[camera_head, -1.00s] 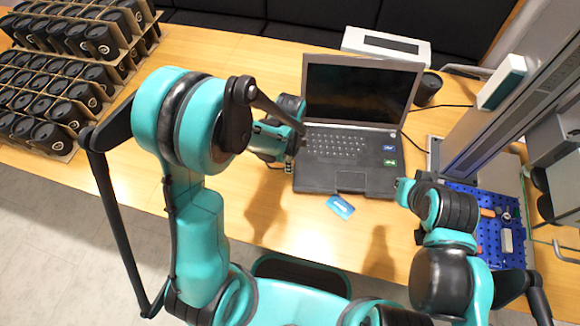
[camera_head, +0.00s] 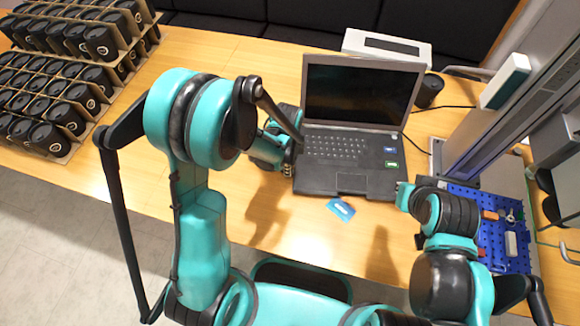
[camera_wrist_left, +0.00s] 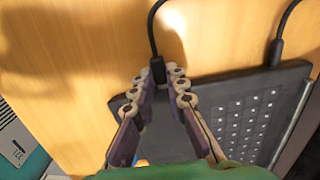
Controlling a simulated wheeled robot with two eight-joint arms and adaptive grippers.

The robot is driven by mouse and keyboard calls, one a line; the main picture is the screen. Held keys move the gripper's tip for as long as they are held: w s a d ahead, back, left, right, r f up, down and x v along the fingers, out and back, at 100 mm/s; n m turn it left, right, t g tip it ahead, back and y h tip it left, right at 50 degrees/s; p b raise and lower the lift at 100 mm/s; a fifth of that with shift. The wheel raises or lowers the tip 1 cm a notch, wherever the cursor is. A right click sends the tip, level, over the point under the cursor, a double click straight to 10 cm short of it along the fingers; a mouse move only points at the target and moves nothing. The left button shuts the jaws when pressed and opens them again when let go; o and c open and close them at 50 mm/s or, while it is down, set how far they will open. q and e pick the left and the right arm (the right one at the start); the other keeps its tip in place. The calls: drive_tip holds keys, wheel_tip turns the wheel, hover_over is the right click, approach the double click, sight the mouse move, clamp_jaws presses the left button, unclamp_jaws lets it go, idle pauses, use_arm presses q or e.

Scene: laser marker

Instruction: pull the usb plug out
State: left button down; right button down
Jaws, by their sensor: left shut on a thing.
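The open black laptop (camera_head: 352,180) stands on the wooden table, screen facing me. My left gripper (camera_head: 288,166) is at the laptop's left side, partly hidden by my own arm. In the left wrist view my left gripper (camera_wrist_left: 162,82) is shut on the black usb plug (camera_wrist_left: 157,70), whose cable runs up and away. The plug's tip is hidden between the fingers, so I cannot tell whether it sits in the port. The laptop edge (camera_wrist_left: 220,78) shows right beside the fingers. My right gripper (camera_head: 402,190) is right of the laptop's front corner, its fingers too small to read.
A second black cable (camera_wrist_left: 276,48) meets the laptop edge further right. A blue card (camera_head: 340,207) lies in front of the laptop. Racks of black cups (camera_head: 60,95) stand at the far left. A laser marker column (camera_head: 490,125) and a blue pegboard tray (camera_head: 488,240) are at the right.

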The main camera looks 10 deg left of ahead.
use_arm(q)
drive_tip(key=shift+s+a, duration=0.15)
drive_tip(key=shift+a, duration=0.9)
drive_tip(key=c, duration=1.5)
unclamp_jaws()
wheel_tip(320, 180, up, 12)
drive_tip(key=s+a+r+n+t, duration=0.3)
drive_tip(key=s+r+n+t, duration=0.4)
drive_tip(key=n, duration=0.9)
drive_tip(key=s, duration=0.3)
drive_tip(key=shift+a+r, duration=0.2)
drive_tip(key=shift+r, duration=0.2)
